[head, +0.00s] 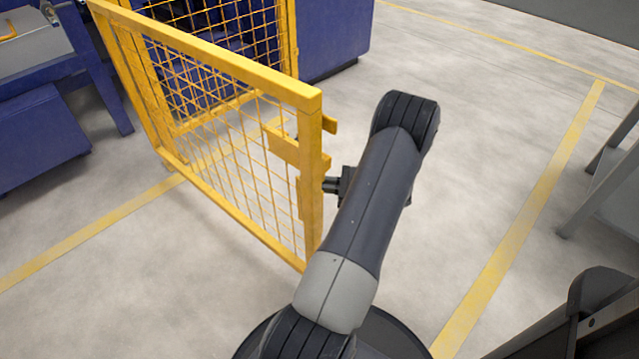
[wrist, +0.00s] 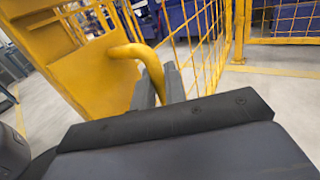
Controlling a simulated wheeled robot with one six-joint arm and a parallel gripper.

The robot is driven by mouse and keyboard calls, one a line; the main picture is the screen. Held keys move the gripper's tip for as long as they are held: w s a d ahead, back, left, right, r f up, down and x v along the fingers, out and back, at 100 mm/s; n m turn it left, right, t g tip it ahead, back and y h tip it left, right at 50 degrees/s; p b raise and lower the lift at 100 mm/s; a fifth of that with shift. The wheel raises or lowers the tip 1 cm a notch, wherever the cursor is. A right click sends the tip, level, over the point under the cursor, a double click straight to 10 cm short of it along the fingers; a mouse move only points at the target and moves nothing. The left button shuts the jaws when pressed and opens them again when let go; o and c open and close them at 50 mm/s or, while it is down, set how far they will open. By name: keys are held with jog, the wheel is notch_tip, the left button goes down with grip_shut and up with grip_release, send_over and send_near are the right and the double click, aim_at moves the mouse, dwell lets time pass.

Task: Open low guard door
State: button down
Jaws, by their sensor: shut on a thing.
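The low guard door (head: 225,75) is a yellow frame with wire mesh. In the head view it stands upright at the left centre, its near end post facing me, at an angle to the mesh panel behind it. My gripper (head: 335,185) is beside that post, partly hidden by my arm. In the wrist view, the dark fingers of my gripper (wrist: 160,88) are shut on the curved yellow handle (wrist: 140,55) of the door. The handle's lower end is hidden between the fingers.
A yellow mesh fence panel (head: 215,30) and blue machinery (head: 335,40) stand behind the door. A grey-topped blue bench (head: 35,50) is at the left, a grey table (head: 615,180) at the right. The floor (head: 480,120) between door and table is clear, with yellow lines.

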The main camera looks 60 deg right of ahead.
jog(key=c, duration=1.5)
grip_release()
jog(key=shift+c, duration=0.2)
jog(key=p+v, duration=0.2)
jog(key=v, duration=0.8)
jog(key=shift+s, duration=0.35)
jog(key=shift+d, duration=0.1)
